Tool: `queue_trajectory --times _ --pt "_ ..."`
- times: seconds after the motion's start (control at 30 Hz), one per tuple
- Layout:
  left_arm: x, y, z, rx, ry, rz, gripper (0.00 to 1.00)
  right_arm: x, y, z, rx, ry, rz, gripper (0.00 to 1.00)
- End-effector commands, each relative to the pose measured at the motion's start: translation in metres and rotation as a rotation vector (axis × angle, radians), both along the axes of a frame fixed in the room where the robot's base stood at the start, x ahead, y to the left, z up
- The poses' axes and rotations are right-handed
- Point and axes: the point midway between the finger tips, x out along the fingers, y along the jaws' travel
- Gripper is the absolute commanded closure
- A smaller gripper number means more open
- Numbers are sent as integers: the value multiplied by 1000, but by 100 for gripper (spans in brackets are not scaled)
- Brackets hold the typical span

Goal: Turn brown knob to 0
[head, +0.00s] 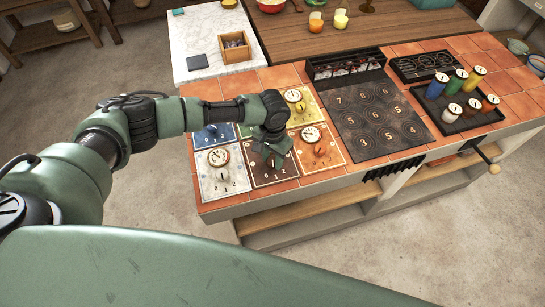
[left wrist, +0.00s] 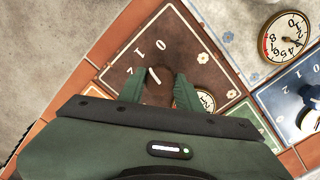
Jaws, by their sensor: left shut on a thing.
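The brown knob (left wrist: 158,88) stands on a dark brown panel (left wrist: 185,60) in the left wrist view. My left gripper (left wrist: 158,92) has one green finger on each side of the knob and is shut on it. The marks 0, 1 and 2 show on the panel beyond the fingers. In the head view my left gripper (head: 272,160) comes down over the brown panel (head: 262,179) and hides the knob. A round dial (left wrist: 205,100) on the panel is partly covered by a finger. My right gripper is out of view.
Close around are a white panel (head: 207,187), an orange panel (head: 331,160), a yellow panel (head: 312,115) and a blue panel (head: 200,139), with knobs or dials. A black numbered board (head: 352,130) and a tray of coloured cylinders (head: 468,125) lie to the right.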

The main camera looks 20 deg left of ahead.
Motion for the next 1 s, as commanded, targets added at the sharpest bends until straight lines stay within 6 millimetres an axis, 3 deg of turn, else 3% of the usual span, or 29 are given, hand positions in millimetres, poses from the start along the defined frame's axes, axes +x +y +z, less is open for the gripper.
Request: queue_trajectory --times 0.6,1.0 --pt "1 0 1 0 -2 -491 100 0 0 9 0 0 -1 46" --pt "1 0 1 0 -2 -644 100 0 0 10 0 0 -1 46"
